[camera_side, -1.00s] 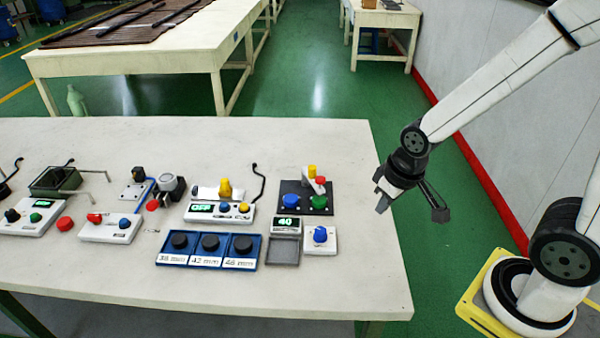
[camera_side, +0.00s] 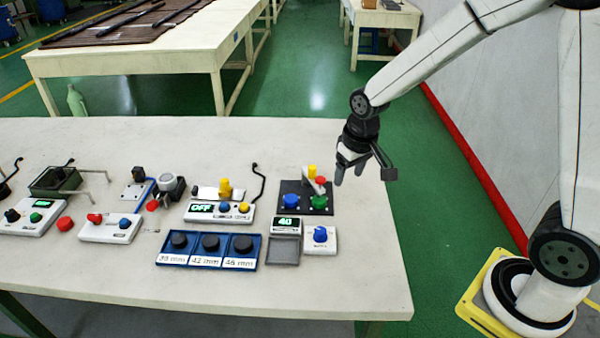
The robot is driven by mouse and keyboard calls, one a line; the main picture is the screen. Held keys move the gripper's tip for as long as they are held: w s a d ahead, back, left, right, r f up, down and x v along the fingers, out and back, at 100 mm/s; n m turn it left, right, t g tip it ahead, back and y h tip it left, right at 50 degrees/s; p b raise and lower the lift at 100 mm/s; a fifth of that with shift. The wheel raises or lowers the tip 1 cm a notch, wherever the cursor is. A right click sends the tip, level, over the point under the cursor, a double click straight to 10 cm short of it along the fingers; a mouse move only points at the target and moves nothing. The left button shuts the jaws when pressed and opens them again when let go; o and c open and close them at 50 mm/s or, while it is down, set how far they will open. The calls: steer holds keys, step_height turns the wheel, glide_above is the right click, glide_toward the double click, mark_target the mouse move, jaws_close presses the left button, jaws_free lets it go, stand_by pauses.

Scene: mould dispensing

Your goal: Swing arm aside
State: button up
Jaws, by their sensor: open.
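My gripper (camera_side: 350,171) is open and empty. It hangs in the air, pointing down, near the right edge of the white bench (camera_side: 370,280). In the picture it is just right of a black plate (camera_side: 306,209) that bears a blue knob (camera_side: 290,201), a green knob (camera_side: 319,202), a yellow post (camera_side: 312,171) and a small red-tipped part (camera_side: 320,180). The gripper looks apart from all of these. Its exact height above the bench is hard to tell.
Left of the plate is a white box reading OFF (camera_side: 200,209) with a yellow knob and a curved black lead (camera_side: 262,180). A blue tray (camera_side: 211,262) holds several black discs. A display reads 40 (camera_side: 285,223). The bench's right side is bare.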

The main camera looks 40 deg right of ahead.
mark_target(312, 166)
steer(key=w+d+m, duration=0.1)
steer(key=w, duration=0.4)
steer(key=w+d+f+g, duration=0.1)
steer(key=w+d, duration=0.1)
steer(key=w, duration=0.3)
steer(key=w+d+f+m, duration=0.1)
steer(key=w, duration=0.4)
steer(key=shift+w+d+f+m+g, duration=0.1)
steer(key=shift+w+d+m+g, duration=0.2)
steer(key=shift+w+g, duration=0.1)
steer(key=shift+s+f, duration=0.1)
steer(key=shift+f, duration=0.05)
steer(key=shift+f, duration=3.75)
jaws_close()
